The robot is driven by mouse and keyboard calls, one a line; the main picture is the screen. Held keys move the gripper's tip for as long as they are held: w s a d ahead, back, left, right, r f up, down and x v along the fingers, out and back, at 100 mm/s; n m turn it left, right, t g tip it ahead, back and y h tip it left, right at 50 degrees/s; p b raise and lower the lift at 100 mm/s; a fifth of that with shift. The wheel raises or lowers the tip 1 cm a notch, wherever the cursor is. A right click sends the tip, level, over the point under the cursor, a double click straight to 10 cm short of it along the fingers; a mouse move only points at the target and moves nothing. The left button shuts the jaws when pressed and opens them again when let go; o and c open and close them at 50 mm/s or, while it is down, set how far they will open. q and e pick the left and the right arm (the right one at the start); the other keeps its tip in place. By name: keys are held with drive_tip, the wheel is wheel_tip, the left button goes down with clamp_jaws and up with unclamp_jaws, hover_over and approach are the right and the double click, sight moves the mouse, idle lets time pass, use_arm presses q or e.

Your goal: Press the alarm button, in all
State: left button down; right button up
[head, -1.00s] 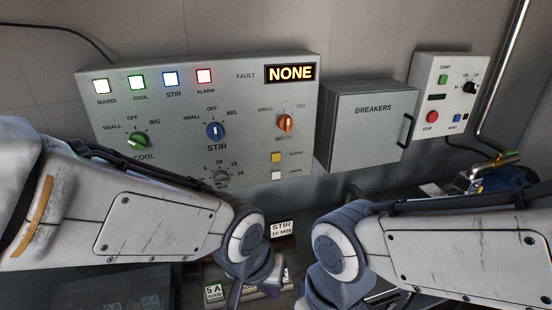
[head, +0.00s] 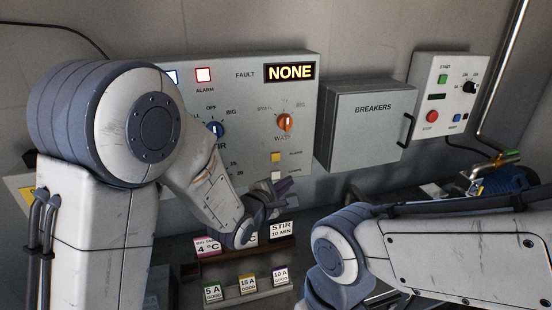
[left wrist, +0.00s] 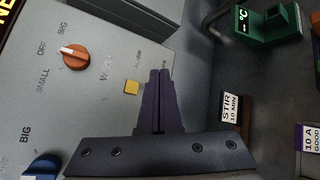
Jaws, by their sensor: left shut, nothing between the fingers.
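The yellow button (head: 277,157) is at the lower right of the grey control panel (head: 246,100). Its small label looks like ALARM in the left wrist view, where the button (left wrist: 132,87) shows clear of the fingers. A white button (head: 276,175) sits just below it in the head view, and is hidden in the wrist view. My left gripper (head: 286,186) is shut and empty, its tips just below and right of the buttons. In the wrist view the shut fingers (left wrist: 159,74) point toward the panel; I cannot tell whether they touch it. My right gripper is out of view.
An orange WASH knob (head: 285,122) and a blue STIR knob (head: 215,130) stick out of the panel. The breaker box (head: 366,125) stands to its right. Below are a card rack (head: 265,254) and several fuse cards. The fault display (head: 290,72) reads NONE.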

use_arm(q)
drive_tip(key=shift+w, duration=0.1)
drive_tip(key=p, duration=0.2)
approach(280, 159)
drive_tip(key=shift+s+d+x, duration=0.1)
drive_tip(key=shift+d+x, duration=0.05)
drive_tip(key=shift+x, duration=0.75)
drive_tip(key=shift+s+d+x, duration=0.1)
drive_tip(key=shift+d+x, duration=0.05)
drive_tip(key=shift+x, duration=0.7)
drive_tip(key=shift+s+d+x, duration=0.1)
drive_tip(key=shift+d+x, duration=0.05)
drive_tip(key=shift+x, duration=0.75)
drive_tip(key=shift+f, duration=0.2)
drive_tip(key=shift+w+a, duration=0.1)
drive_tip(key=shift+w, duration=0.25)
drive_tip(key=shift+w+a+p, duration=0.15)
drive_tip(key=shift+w+p, duration=0.15)
drive_tip(key=shift+w, duration=0.1)
idle(0.5)
drive_tip(key=shift+s+d, duration=0.25)
drive_tip(key=shift+s, duration=0.55)
drive_tip(key=shift+s, duration=0.1)
